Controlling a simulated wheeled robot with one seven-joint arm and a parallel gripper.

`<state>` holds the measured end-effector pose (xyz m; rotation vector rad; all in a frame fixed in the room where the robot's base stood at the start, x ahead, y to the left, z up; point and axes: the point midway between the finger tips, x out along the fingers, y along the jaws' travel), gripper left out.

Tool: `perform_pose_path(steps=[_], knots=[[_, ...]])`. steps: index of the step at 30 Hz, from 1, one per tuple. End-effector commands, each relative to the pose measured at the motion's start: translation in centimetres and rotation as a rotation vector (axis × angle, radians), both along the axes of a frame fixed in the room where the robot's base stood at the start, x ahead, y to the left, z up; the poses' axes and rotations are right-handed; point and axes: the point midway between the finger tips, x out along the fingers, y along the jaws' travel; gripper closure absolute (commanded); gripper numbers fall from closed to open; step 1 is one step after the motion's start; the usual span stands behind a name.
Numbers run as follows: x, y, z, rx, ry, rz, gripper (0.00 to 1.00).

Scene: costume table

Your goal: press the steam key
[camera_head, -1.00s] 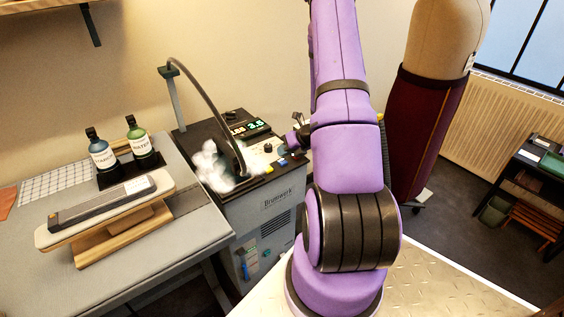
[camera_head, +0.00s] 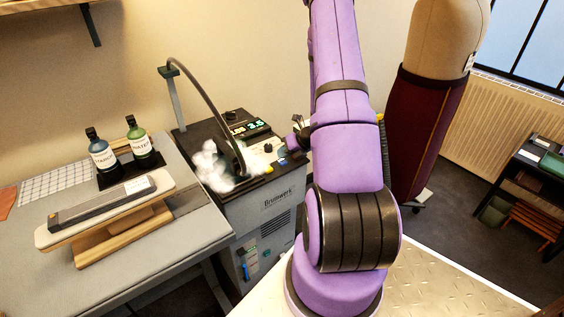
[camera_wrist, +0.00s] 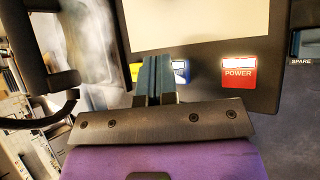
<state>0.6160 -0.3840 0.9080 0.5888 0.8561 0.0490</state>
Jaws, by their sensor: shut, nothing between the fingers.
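The steam station (camera_head: 262,204) is a grey cabinet with a dark top and a row of coloured keys. In the wrist view a yellow key (camera_wrist: 135,71), a blue key (camera_wrist: 181,75) and a red key marked POWER (camera_wrist: 238,74) sit along the panel's edge. I cannot read a steam label; my fingers partly cover the yellow and blue keys. My gripper (camera_wrist: 153,62) is shut and empty, its fingertips over the panel at these two keys. Whether they touch is unclear. In the head view my arm hides much of the gripper.
A white cloud (camera_head: 213,166) hangs over the station's left top, near a curved dark hose (camera_head: 208,104). A table with a small pressing board (camera_head: 65,234) and two bottles (camera_head: 139,141) stands at left. A dress form (camera_head: 436,130) stands behind my arm at right.

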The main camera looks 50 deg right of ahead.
Motion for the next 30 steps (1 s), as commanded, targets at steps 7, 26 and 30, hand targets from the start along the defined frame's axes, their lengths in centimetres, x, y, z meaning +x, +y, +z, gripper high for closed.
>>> perform_pose_path(steps=[7,26,30], knots=[[0.00,0.00,-0.12,0.000,0.000,0.000,1.00],[0.00,0.00,-0.77,0.000,0.000,0.000,1.00],[-0.01,0.01,-0.92,0.000,0.001,0.001,1.00]])
